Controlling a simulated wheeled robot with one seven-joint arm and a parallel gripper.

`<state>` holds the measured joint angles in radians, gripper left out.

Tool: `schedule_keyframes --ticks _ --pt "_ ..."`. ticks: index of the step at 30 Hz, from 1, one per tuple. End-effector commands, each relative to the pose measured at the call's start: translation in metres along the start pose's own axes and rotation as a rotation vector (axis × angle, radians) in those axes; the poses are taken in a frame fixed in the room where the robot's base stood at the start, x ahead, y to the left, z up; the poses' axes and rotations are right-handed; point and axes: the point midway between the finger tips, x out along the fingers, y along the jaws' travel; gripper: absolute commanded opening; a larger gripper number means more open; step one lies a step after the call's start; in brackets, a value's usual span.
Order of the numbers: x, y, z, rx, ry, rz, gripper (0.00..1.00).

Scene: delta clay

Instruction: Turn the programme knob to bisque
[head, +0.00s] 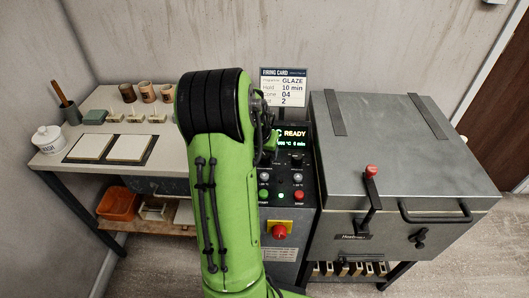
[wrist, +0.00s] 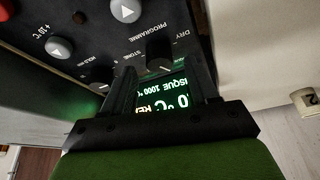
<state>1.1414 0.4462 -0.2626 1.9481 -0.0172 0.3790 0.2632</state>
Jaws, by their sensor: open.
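The black programme knob (wrist: 160,52) shows in the wrist view just beyond my fingertips, beneath the word PROGRAMME, which is upside down there. STONE and DRY are legible around it; its exact pointer setting is hard to tell. My gripper (wrist: 163,72) is open, its dark fingers on either side of the line to the knob, with no clear contact. The lit display (wrist: 165,95) shows between the fingers, with "ISQUE 1000 °C" legible. In the head view my arm hides the knob and part of the display (head: 295,138), which reads READY.
A second black knob (head: 296,160), grey buttons, a green button (head: 263,195) and a red button (head: 299,195) are on the panel. A red emergency stop (head: 279,232) sits below. The kiln (head: 400,150) stands right, a worktable (head: 60,160) left.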

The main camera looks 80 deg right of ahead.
Motion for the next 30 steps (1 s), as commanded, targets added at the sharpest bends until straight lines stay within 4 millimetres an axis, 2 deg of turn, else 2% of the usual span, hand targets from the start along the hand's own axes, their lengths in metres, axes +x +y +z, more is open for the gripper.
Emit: schedule_keyframes --ticks 1,6,9,13,18,30 --pt "-0.019 0.000 -0.003 0.000 0.005 -0.002 0.59" --pt "-0.070 -0.001 -0.003 -0.001 0.006 -0.004 0.59" --pt "-0.097 -0.001 -0.003 -0.001 0.004 -0.004 0.59" --pt "-0.122 -0.001 -0.002 -0.001 0.003 -0.003 0.59" --pt "-0.134 0.000 -0.001 0.000 0.001 -0.001 0.59" --pt "-0.133 0.000 -0.001 0.000 0.000 0.000 0.59"
